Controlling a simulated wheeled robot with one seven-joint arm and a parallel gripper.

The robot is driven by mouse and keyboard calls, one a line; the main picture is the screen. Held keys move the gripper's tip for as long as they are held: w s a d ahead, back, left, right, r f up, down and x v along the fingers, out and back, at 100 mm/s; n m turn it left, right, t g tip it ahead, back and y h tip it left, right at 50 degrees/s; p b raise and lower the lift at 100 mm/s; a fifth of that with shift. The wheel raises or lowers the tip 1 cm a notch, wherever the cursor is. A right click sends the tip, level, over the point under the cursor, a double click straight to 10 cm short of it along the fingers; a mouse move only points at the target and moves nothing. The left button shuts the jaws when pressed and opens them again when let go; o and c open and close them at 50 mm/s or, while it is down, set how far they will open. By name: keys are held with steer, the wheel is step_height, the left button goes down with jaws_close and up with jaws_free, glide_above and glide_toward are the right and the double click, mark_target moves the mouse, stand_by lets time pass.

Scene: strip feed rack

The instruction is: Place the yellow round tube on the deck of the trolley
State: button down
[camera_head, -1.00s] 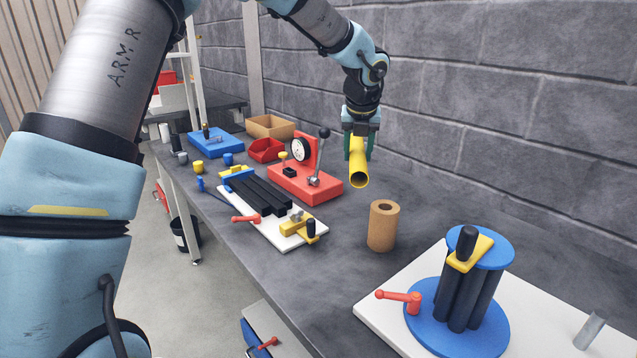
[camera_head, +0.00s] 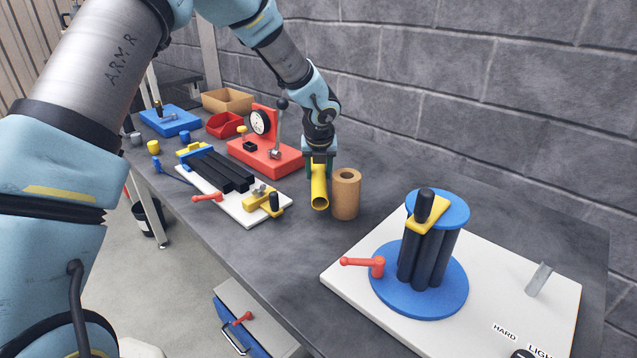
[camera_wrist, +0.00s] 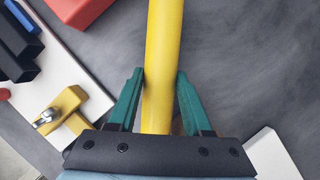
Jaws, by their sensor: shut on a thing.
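The yellow round tube (camera_head: 319,187) is held in my gripper (camera_head: 318,168), its open end facing the head camera, near the middle of the bench. In the wrist view the green fingers of my gripper (camera_wrist: 160,100) are closed on both sides of the yellow tube (camera_wrist: 163,60), which runs up out of the frame. In the head view the tube is just left of a brown cylinder; I cannot tell if they touch. No trolley deck can be made out for certain in these views.
A brown hollow cylinder (camera_head: 346,196) stands beside the tube. A red gauge stand (camera_head: 265,152) and a white board with black bars (camera_head: 241,214) are left. A blue round fixture (camera_head: 420,284) stands on a white board (camera_head: 490,300) at right. A blue drawer (camera_head: 232,318) sits below the bench edge.

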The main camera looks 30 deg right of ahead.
steer(key=shift+f, duration=1.7)
steer(key=shift+f, duration=0.15)
steer(key=shift+c, duration=1.6)
jaws_free()
steer(key=v, duration=1.2)
steer(key=shift+a, duration=0.1)
steer(key=shift+a, duration=0.1)
